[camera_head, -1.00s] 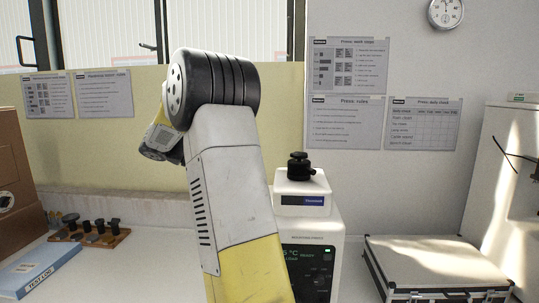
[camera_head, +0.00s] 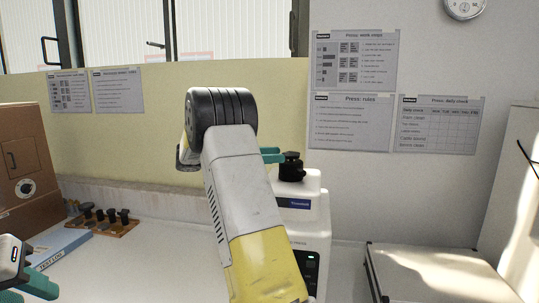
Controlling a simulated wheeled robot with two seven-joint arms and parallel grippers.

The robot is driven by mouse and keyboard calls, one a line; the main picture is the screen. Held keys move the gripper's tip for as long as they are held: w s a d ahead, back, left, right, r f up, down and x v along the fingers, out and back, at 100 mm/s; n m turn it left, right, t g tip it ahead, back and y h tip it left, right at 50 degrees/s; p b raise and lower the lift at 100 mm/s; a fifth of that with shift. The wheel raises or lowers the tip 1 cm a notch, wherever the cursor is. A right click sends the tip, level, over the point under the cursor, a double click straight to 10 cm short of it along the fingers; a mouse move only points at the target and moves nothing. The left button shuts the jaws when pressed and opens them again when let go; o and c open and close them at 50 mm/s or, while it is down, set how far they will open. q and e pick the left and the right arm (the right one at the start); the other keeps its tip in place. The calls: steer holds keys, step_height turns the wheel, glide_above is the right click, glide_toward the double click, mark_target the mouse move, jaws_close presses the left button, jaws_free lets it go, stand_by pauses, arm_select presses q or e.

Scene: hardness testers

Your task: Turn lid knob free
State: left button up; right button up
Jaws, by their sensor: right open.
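The black lid knob (camera_head: 291,168) stands upright on the white top of the tester (camera_head: 297,205), right of centre. My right arm crosses the middle of the view. A teal finger of my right gripper (camera_head: 272,155) shows past the arm, just left of the knob's top. The rest of that gripper is mostly hidden behind the arm. It is open, and I cannot tell whether the finger touches the knob. My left gripper (camera_head: 30,272) is at the lower left edge, partly cut off. Its two teal parts are apart, with nothing seen between them.
A silver case (camera_head: 430,270) lies on the bench right of the tester. At left are a wooden rack (camera_head: 112,226) with several dark pieces, a blue and white log book (camera_head: 62,245) and a brown box (camera_head: 25,165). The wall behind carries posters.

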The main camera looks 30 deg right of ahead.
mark_target(293, 153)
steer(key=x, duration=0.6)
steer(key=shift+d, duration=0.1)
steer(key=shift+c, duration=0.4)
steer(key=c, duration=1.3)
